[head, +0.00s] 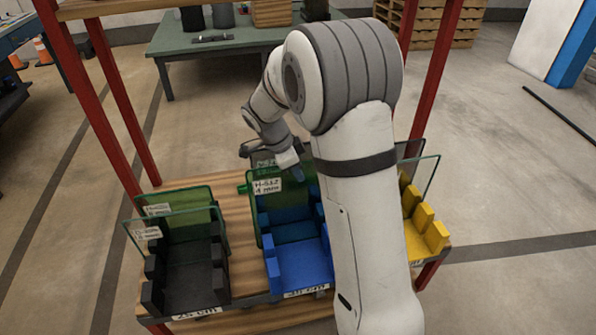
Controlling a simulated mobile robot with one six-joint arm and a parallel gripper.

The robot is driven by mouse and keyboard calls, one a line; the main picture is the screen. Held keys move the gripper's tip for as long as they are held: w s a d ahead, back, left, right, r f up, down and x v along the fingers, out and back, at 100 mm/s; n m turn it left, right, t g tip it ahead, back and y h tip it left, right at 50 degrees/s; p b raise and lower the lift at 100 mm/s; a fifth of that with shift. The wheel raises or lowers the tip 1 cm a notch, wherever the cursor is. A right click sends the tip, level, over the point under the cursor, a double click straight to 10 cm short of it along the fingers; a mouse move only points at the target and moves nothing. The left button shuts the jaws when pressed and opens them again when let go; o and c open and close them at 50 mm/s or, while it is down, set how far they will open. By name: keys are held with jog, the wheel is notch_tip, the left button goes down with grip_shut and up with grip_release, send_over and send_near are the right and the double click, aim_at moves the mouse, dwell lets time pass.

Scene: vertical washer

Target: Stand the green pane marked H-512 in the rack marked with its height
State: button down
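The green pane with a white label that appears to read H-512 (266,187) stands upright at the blue rack (300,264), at its left and rear. I cannot tell whether its lower edge sits in a slot. My gripper (272,157) is at the pane's top edge, and my arm hides part of it. Whether its fingers are closed on the pane does not show clearly. The blue rack has a front label ending in cm, its number too blurred to read. A black rack (190,284) and a yellow rack (429,233) stand on either side.
The black rack holds a clear pane (137,234) and a greenish pane (200,196). A clear pane (431,174) stands at the yellow rack. The wooden shelf (243,275) has red posts (110,100). A green table (200,40) stands behind.

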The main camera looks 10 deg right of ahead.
jog(key=shift+f+b, duration=0.25)
jog(key=shift+b, duration=0.1)
jog(key=c, duration=1.6)
grip_release()
jog(key=shift+o, duration=0.2)
jog(key=shift+f, duration=0.1)
jog(key=v, duration=0.8)
jog(key=shift+p, duration=0.4)
notch_tip(320, 180, up, 10)
jog(key=p, duration=0.5)
jog(key=shift+p, duration=0.4)
